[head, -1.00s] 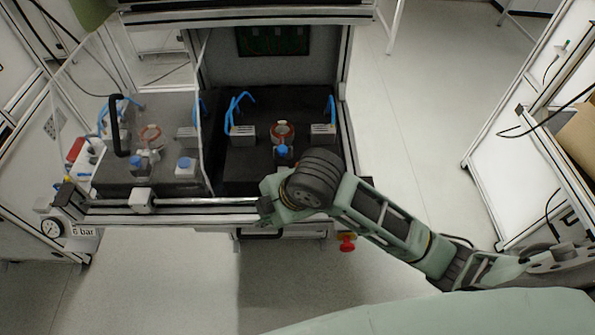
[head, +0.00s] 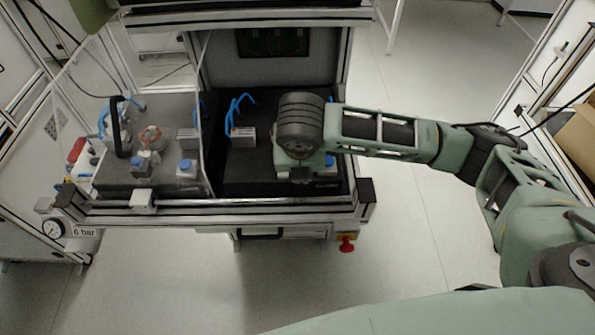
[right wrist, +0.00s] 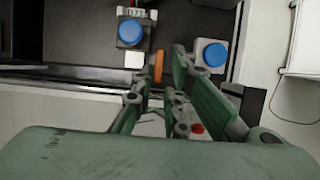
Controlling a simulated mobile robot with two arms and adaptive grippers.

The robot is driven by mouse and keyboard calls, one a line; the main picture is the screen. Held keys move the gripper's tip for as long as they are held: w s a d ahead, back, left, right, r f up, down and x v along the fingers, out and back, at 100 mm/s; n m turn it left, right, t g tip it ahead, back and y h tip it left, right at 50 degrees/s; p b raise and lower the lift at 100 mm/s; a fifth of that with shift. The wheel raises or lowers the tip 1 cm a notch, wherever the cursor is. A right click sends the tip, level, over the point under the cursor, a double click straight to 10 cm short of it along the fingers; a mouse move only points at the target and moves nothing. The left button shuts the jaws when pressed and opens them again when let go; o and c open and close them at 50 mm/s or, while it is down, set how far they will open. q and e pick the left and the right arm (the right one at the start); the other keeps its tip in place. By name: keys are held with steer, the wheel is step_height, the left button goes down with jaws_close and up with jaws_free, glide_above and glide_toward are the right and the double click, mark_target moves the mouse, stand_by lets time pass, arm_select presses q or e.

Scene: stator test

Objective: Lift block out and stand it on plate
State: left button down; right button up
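My right gripper (right wrist: 161,72) points down over the front of the right dark fixture plate (right wrist: 75,35). In the right wrist view its fingers stand a little apart, so it looks open. A narrow orange-brown block (right wrist: 158,66) shows between the fingertips; I cannot tell whether they touch it. In the head view my right wrist covers the middle of this plate (head: 235,170), where a copper ring showed earlier, and hides the fingertips. My left gripper is not in view.
Two blue buttons (right wrist: 130,32) (right wrist: 208,52) flank the fingertips. A clamp block with blue hoses (head: 243,137) stands on the plate. A clear panel separates the left fixture (head: 120,175), which holds a copper ring (head: 150,139). A metal rail (head: 230,208) runs along the front.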

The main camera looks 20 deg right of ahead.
steer(key=shift+p+x, duration=0.3)
steer(key=shift+x, duration=1.65)
steer(key=shift+a, duration=0.1)
jaws_close()
